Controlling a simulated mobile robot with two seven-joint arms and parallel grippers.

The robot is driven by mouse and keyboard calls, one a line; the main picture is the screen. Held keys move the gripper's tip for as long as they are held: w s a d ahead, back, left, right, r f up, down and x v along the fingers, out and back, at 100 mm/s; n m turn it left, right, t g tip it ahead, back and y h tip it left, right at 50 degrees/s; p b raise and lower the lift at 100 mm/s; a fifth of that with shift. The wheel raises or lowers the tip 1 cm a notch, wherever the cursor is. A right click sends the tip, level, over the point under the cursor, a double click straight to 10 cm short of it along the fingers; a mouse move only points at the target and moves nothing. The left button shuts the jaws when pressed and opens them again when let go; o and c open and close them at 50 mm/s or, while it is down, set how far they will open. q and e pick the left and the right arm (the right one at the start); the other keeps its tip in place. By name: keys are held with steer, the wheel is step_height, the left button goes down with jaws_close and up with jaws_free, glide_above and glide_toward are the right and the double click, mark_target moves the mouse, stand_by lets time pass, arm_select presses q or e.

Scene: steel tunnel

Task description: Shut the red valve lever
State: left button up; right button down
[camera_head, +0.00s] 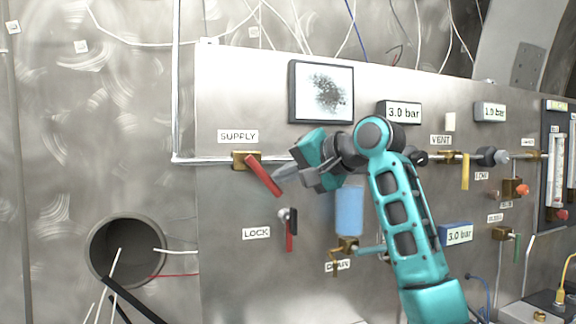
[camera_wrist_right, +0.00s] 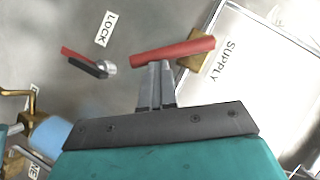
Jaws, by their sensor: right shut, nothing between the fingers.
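The red valve lever (camera_head: 264,176) sits on a brass valve body (camera_head: 241,160) under the SUPPLY label and slants down to the right. It also shows in the right wrist view (camera_wrist_right: 172,51), with its brass body (camera_wrist_right: 199,47) behind its right end. My right gripper (camera_head: 282,174) is shut and empty, just right of the lever in the head view. In the wrist view its closed fingertips (camera_wrist_right: 155,65) are right at the lever's side, near mid-length. I cannot tell whether they touch. My left gripper is not in view.
A smaller red and black lever (camera_head: 290,232) hangs near the LOCK label (camera_head: 256,233), below. A blue cylinder (camera_head: 349,211) is under my right gripper. A steel pipe (camera_head: 212,160) runs along the panel. A dark round opening (camera_head: 127,252) with wires lies at lower left.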

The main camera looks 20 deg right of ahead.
mark_target(273, 191)
steer(key=f+m+y, duration=0.1)
steer(key=a+f+m+t+y, duration=0.1)
steer(key=f+m, duration=0.1)
steer(key=shift+a+m+t+y, duration=0.35)
steer(key=shift+m+t+y, duration=0.05)
steer(key=shift+a+m+t+y, duration=0.2)
steer(key=shift+m+t+y, duration=0.15)
steer(key=shift+m, duration=0.65)
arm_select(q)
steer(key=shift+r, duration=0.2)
arm_select(e)
steer(key=shift+a+f+m+t, duration=0.1)
steer(key=shift+a+m+t, duration=0.1)
steer(key=shift+m+t, duration=0.25)
arm_select(q)
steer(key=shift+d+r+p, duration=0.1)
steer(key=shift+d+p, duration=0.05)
steer(key=shift+p, duration=0.15)
